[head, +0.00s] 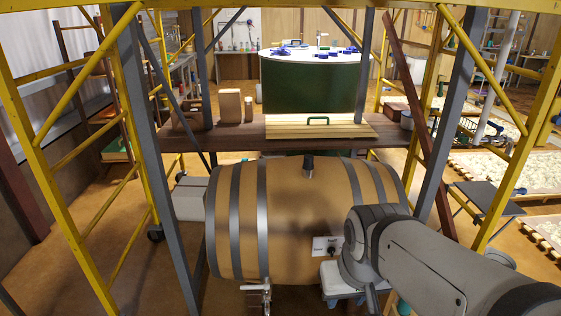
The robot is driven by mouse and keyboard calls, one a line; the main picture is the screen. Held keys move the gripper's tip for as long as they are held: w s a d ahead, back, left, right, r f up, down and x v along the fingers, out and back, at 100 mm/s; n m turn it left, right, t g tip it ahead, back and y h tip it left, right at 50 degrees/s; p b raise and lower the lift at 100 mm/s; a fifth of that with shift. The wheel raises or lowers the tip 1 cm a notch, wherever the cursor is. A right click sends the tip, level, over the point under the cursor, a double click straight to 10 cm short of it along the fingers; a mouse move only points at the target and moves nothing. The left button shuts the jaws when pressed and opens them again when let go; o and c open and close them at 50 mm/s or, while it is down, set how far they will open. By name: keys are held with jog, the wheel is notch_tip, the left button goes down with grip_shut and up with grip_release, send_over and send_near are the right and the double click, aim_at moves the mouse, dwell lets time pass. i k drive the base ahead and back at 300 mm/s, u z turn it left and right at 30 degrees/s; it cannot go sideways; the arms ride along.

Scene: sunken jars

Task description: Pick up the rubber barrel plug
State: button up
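A dark rubber plug (308,164) stands upright on top of a wooden barrel (285,220) in the head view. It sits at the barrel's upper middle, near the front edge of the plank platform. The barrel lies on its side and has dark metal hoops. My grey arm reaches in from the lower right, in front of the barrel's right part. The arm's bent joint is below and to the right of the plug, clearly apart from it. I cannot make out my gripper's fingers; they are hidden or out of the frame.
Yellow scaffold frames and grey posts stand on both sides. A plank platform (235,142) behind the barrel bears a slatted lid (320,126) with a green handle and a tan box (230,106). A large green vat (315,85) stands behind. A metal tap (262,295) is at the barrel's lower front.

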aim_at(307, 164)
jog(key=z, duration=0.2)
jog(key=i, duration=0.85)
jog(key=u, duration=0.2)
jog(key=k, duration=0.9)
jog(key=z, duration=0.15)
jog(key=i, duration=0.9)
jog(key=u, duration=0.05)
